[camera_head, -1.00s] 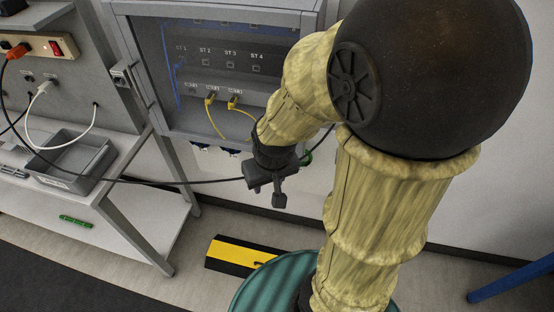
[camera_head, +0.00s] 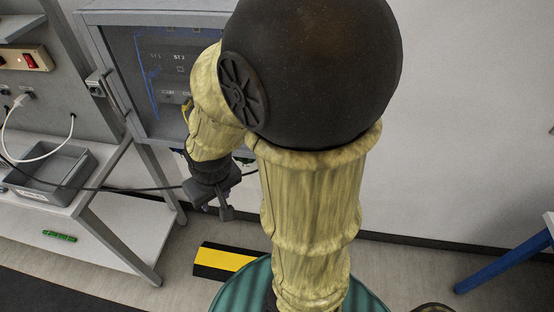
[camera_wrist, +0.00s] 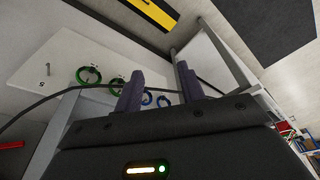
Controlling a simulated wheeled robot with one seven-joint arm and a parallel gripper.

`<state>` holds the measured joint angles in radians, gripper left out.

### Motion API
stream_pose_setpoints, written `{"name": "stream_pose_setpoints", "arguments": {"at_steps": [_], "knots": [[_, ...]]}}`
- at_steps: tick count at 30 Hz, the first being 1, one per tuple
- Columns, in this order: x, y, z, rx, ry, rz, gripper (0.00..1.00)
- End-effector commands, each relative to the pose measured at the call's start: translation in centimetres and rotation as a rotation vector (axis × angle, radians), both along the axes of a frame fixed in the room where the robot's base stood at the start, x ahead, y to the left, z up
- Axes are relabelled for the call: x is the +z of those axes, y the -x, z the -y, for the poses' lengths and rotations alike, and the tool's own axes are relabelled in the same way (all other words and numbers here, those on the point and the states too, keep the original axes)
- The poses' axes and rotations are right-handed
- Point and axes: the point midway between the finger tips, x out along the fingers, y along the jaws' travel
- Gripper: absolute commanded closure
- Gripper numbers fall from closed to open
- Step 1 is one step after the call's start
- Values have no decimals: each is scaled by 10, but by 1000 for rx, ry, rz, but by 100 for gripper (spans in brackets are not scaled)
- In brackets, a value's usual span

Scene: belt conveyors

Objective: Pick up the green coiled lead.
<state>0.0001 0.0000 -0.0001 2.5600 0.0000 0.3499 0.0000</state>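In the wrist view a green coiled lead (camera_wrist: 89,75) hangs as a ring against a white panel, left of my gripper. A second green ring (camera_wrist: 117,87) shows beside the left finger, partly hidden by it. My gripper (camera_wrist: 160,85) is open, its two dark fingers apart with no lead held between them. In the head view my gripper (camera_head: 222,207) hangs below the cabinet, its fingertips hard to make out. A small green patch (camera_head: 243,161) shows behind my wrist there, mostly hidden by my arm.
Blue rings (camera_wrist: 147,98) hang near the fingers. A black cable (camera_wrist: 45,98) crosses behind the gripper. The grey cabinet (camera_head: 110,17) stands above. A workbench with a grey tray (camera_head: 85,165) is at left. A yellow-black strip (camera_head: 222,261) lies on the floor.

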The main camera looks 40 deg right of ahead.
Motion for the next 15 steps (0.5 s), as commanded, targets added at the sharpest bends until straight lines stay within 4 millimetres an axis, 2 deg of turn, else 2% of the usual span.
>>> {"name": "stream_pose_setpoints", "arguments": {"at_steps": [4, 7, 11, 15], "knots": [[-14, -6, 0, -20, -11, 13, 61], [-41, -20, 1, -69, -27, 47, 61], [-95, -48, 11, -185, -35, 126, 61], [-159, -78, 39, -340, 17, 238, 61]]}}
